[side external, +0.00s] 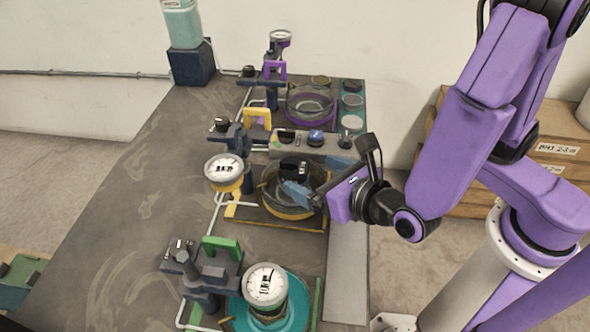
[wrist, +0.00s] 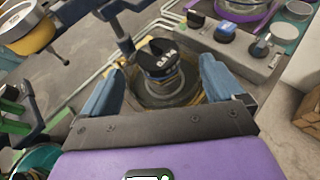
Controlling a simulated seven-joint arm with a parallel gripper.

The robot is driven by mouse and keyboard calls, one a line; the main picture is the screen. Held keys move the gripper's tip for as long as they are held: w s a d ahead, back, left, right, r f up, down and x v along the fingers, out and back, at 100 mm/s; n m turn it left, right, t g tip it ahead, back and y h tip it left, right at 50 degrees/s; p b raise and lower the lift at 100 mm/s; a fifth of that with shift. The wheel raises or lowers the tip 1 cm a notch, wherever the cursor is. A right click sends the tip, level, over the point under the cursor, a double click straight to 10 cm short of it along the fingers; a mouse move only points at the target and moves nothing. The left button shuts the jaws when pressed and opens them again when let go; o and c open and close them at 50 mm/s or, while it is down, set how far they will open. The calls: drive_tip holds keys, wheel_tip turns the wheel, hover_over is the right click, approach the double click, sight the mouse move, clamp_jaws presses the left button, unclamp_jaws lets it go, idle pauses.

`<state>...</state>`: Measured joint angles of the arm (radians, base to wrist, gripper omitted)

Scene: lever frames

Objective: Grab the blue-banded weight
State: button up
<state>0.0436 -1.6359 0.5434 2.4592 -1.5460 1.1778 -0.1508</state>
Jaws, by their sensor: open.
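A dark weight (side external: 294,169) with a black top sits in the round yellow-rimmed dish at the middle station. In the wrist view the weight (wrist: 160,58) has pale lettering on its top and a bluish band lower down. My gripper (side external: 309,172) is at this dish, reaching in from the right, with its blue fingers spread. In the wrist view the open gripper (wrist: 163,70) has one finger on each side of the weight, with visible gaps. The fingers do not grip it. The weight's base is partly hidden in the side view.
A grey console (side external: 300,144) with several knobs stands just behind the dish. A white dial gauge (side external: 224,168) is to the left, and another dial (side external: 265,284) stands at the front teal dish. A purple-rimmed dish (side external: 311,104) is farther back. The bench's left part is clear.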

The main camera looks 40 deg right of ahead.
sight(289, 166)
drive_tip(key=shift+x, duration=3.3)
drive_tip(key=shift+a+r, duration=0.1)
drive_tip(key=shift+r, duration=0.05)
drive_tip(key=c, duration=1.5)
